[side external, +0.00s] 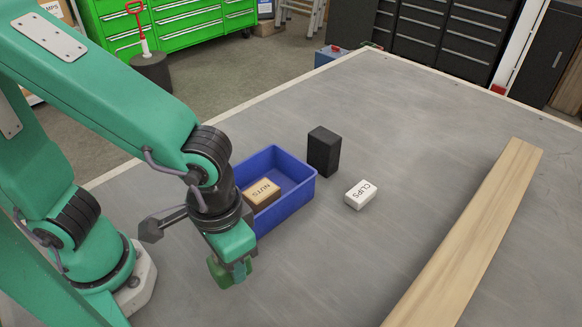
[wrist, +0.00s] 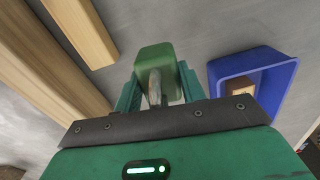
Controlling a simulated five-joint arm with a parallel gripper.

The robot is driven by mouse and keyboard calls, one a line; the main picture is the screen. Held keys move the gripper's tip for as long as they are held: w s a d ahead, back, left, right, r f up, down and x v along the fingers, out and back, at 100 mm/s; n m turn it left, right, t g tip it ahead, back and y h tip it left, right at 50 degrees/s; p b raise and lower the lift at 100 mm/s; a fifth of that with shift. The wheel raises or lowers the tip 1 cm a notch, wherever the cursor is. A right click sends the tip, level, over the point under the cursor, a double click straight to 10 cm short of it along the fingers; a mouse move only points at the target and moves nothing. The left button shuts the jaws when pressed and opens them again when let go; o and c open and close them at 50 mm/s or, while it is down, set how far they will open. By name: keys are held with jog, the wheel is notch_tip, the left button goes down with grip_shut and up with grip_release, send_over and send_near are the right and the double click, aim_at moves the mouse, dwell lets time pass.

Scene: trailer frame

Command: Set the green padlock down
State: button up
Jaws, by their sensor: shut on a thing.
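The green padlock (wrist: 156,60) is held between the fingers of my gripper (wrist: 155,92) in the wrist view, with part of its metal shackle showing. In the side external view my gripper (side external: 238,268) is shut on the padlock (side external: 220,271), in front of the blue bin. The padlock is partly hidden by the fingers there. Whether it touches the table is hard to tell.
A blue bin (side external: 300,193) holds a brown box marked NUTS (side external: 262,193). Beyond it stand a black block (side external: 323,151) and a white CLIPS box (side external: 360,194). A wooden beam (side external: 480,220) lies at the right. The grey table (side external: 400,130) between is clear.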

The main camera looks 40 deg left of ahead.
notch_tip(320, 180, up, 4)
jog(key=shift+w+r, duration=0.1)
jog(key=shift+r, duration=0.1)
jog(key=w+r+n, duration=0.2)
jog(key=w+n, duration=0.4)
jog(key=w, duration=0.7)
jog(key=w+a+n, duration=0.5)
jog(key=w+a, duration=0.1)
jog(key=w, duration=0.5)
jog(key=w+a+n, duration=0.4)
jog(key=w+a, duration=0.3)
jog(key=w, duration=0.3)
jog(key=w+a+f+n, duration=0.2)
jog(key=w+a+n, duration=0.3)
jog(key=a, duration=0.5)
jog(key=shift+m, duration=0.3)
jog(key=w+a+f, duration=0.1)
jog(key=a+f, duration=0.2)
jog(key=f, duration=0.1)
jog(key=w+a+f, duration=0.2)
jog(key=a+f, duration=0.2)
jog(key=w+a+f, duration=0.1)
jog(key=a+f, duration=0.3)
jog(key=shift+w+f, duration=0.1)
jog(key=shift+w, duration=0.3)
jog(key=shift+f, duration=2)
